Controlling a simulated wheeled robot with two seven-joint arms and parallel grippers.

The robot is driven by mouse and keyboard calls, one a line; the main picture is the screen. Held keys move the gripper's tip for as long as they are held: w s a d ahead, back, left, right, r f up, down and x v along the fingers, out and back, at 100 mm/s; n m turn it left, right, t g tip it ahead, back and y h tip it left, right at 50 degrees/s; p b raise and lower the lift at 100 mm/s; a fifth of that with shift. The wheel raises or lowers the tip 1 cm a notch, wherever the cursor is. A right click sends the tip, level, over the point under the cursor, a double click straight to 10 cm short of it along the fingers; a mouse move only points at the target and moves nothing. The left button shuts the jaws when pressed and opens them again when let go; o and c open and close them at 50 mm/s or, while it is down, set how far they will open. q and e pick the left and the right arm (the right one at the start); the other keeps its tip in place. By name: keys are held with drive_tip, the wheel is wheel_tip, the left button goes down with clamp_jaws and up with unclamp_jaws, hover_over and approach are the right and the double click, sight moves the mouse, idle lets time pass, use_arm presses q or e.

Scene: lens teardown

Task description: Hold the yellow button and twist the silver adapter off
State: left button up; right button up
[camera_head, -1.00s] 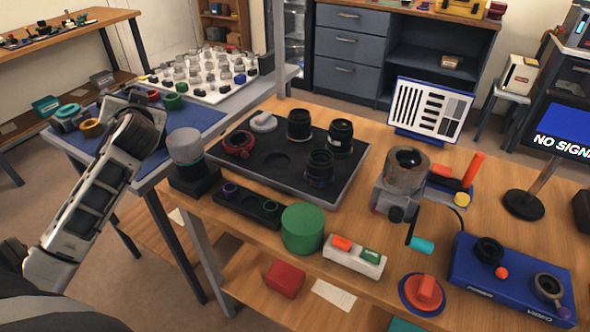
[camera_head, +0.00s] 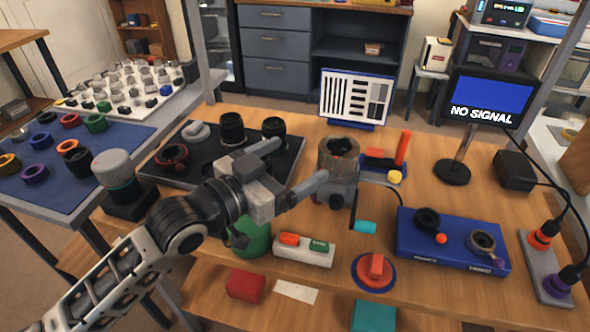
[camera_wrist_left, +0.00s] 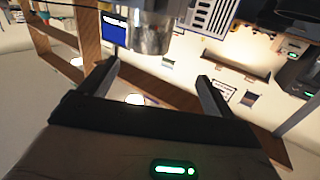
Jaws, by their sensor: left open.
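The yellow button (camera_head: 395,177) sits on a small blue base beside a red-orange upright stick. Just left of it a silver-grey cylinder (camera_head: 338,152), which looks like the silver adapter, stands upright in a grey holder with a dark knob. Its top looks dark inside. My left gripper (camera_head: 302,160) is open and empty, to the left of the cylinder, its fingers pointing towards it. In the left wrist view the silver cylinder (camera_wrist_left: 150,30) shows at the top, beyond the open fingers (camera_wrist_left: 158,72). I cannot see contact. My right gripper is not in view.
A black tray (camera_head: 160,168) with lenses lies behind my left arm. A green cylinder (camera_head: 253,240) and a white block (camera_head: 304,252) stand in front. A blue box (camera_head: 420,245), a red knob (camera_head: 376,267) and a cyan piece (camera_head: 365,227) lie to the right.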

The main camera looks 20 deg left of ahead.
sight(350, 143)
use_arm(q)
drive_tip(key=shift+g+h, duration=0.3)
drive_tip(key=shift+h, duration=0.1)
drive_tip(key=x, duration=0.4)
drive_tip(key=d+x, duration=0.1)
drive_tip(key=x, duration=0.3)
drive_tip(key=s+x, duration=0.1)
drive_tip(key=x, duration=0.3)
drive_tip(key=shift+d+f, duration=0.2)
drive_tip(key=shift+f, duration=0.1)
drive_tip(key=c, duration=1.1)
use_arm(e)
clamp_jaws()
use_arm(q)
drive_tip(key=shift+f, duration=0.1)
